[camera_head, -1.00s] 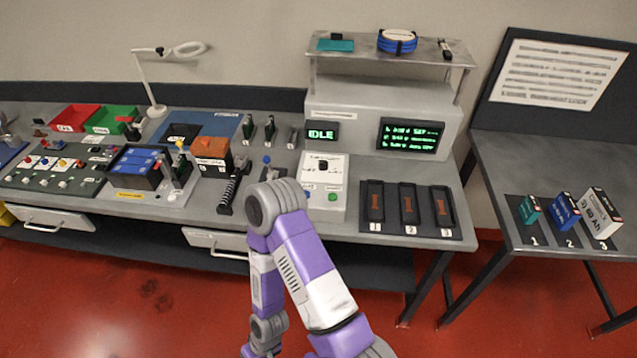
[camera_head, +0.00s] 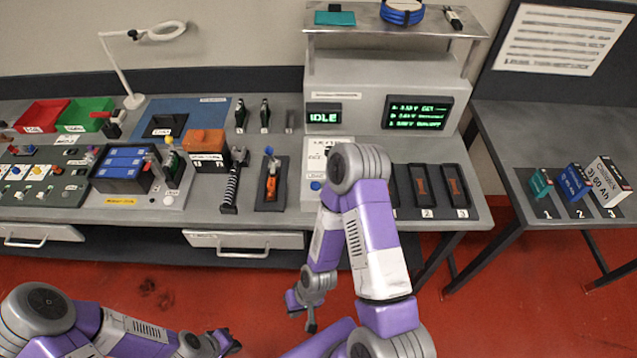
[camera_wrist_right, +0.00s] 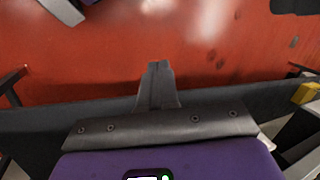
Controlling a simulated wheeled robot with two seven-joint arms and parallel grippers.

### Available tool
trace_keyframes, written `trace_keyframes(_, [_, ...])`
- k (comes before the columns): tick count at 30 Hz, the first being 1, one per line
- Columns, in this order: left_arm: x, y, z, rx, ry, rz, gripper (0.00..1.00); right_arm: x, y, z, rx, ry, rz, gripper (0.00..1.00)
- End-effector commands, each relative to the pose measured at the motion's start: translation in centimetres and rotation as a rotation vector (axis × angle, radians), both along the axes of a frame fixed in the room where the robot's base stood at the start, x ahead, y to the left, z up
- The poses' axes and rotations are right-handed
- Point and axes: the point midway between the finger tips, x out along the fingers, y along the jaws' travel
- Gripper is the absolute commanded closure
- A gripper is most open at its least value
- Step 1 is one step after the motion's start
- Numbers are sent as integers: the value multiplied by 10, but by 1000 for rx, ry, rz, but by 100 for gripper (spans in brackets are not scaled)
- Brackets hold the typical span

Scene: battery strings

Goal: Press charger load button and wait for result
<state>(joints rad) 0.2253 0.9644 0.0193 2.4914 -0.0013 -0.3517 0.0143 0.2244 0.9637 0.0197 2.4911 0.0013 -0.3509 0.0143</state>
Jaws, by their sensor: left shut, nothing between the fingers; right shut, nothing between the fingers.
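The charger stands at the back of the bench. Its left display (camera_head: 323,115) reads IDLE and its right display (camera_head: 418,115) shows lines of green text. In front is a white control panel (camera_head: 311,158) with a blue button (camera_head: 315,186). My right arm covers the panel's right part, so the green button seen there earlier is hidden. My right gripper (camera_head: 311,326) hangs low, in front of the bench and apart from the panel; in the right wrist view its fingers (camera_wrist_right: 158,72) are shut, empty, over red floor. My left gripper (camera_head: 230,343) is low at the bottom edge, shut.
Battery slots (camera_head: 425,190) lie right of the panel, one partly covered by my arm. A side table (camera_head: 545,125) at right holds three boxes. Open floor lies before the bench.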

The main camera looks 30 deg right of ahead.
Motion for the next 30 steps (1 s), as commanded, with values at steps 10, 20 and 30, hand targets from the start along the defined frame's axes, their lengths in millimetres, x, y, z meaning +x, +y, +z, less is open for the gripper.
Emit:
trace_keyframes(10, [0, 0, 31, 0, -1, -1, 100, 64, -80, 67, -153, 36, -488, 100])
trace_keyframes(20, [0, 0, 56, -1, -1, -1, 100, 156, -153, 209, 113, 18, -1337, 100])
trace_keyframes(30, [0, 0, 63, 0, -1, -1, 100, 210, -196, 327, 594, -26, -1770, 100])
